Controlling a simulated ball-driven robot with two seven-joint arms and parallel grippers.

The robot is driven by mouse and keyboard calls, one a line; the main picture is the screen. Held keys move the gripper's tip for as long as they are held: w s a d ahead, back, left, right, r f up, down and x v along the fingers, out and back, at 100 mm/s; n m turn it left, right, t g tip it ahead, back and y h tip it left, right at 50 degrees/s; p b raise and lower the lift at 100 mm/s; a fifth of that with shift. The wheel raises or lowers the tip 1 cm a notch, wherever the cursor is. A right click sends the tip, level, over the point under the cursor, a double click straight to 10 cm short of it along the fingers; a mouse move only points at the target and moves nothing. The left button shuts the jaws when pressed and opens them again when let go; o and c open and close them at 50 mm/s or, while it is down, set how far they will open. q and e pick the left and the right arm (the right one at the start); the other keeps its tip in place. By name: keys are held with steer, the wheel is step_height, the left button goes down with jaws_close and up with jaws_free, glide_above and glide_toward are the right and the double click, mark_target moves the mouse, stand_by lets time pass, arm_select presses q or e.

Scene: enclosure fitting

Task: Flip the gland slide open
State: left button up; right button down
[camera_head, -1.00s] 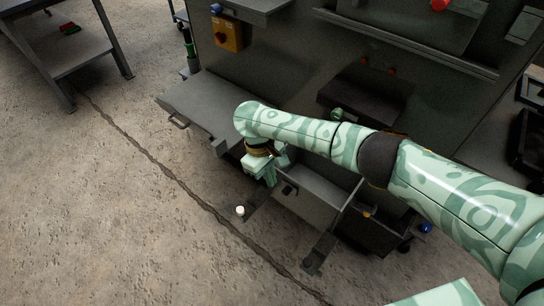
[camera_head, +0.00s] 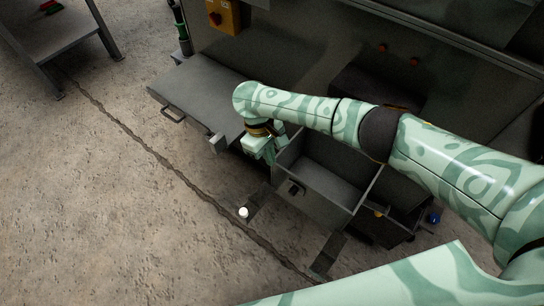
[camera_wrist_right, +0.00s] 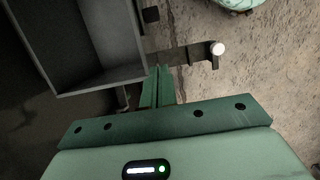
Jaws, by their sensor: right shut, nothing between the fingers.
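An open dark grey box (camera_head: 325,185) stands out low from the front of the grey cabinet, with a small black block (camera_head: 293,188) on its near wall. I cannot tell for sure which part is the gland slide. My right gripper (camera_head: 257,158) is at the left end of this box, low down. In the right wrist view its fingers (camera_wrist_right: 158,84) are together and empty, beside the box's wall (camera_wrist_right: 140,40). The black block (camera_wrist_right: 150,14) shows further along that wall. Contact between fingers and box cannot be told. My left gripper is not in view.
A flat grey panel with a handle (camera_head: 173,115) juts out left of my right gripper. A dark bar (camera_head: 262,203) with a white-topped knob (camera_head: 243,213) reaches over the floor. A second dark bar (camera_head: 328,254) lies right. The floor at left is clear up to a table (camera_head: 75,45).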

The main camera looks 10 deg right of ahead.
mark_target(289, 180)
steer(key=b+x, duration=0.3)
steer(key=x, duration=0.5)
steer(key=shift+s+d, duration=0.8)
steer(key=shift+s, duration=0.15)
steer(key=shift+s+d+f, duration=0.1)
steer(key=shift+s+d, duration=0.2)
steer(key=shift+s, duration=0.2)
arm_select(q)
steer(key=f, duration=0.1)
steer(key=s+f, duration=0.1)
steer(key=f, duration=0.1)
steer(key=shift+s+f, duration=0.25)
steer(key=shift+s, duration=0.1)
